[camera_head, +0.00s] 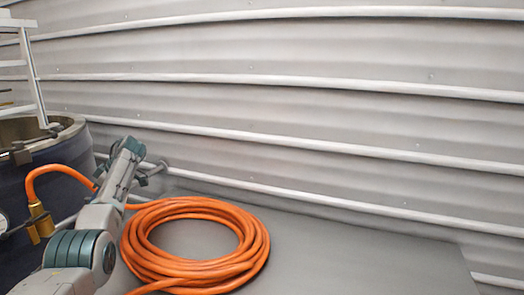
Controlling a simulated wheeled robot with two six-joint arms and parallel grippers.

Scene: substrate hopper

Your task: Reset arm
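My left arm comes in from the lower left, grey with teal joints. Its end is raised in front of the wall, left of and above the hose coil. My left gripper (156,170) shows only as a small grey shape at the far end of the arm. It is partly hidden by the wrist, and its fingers are too small to tell open from shut. I see nothing held in it. My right gripper is out of view.
A coiled orange hose (255,245) lies on a grey flat surface (375,265). The hose runs behind my arm to a brass fitting (38,222) on a dark round tank (65,148). A white ladder (30,65) stands at the tank. A ribbed metal wall (320,110) closes the back.

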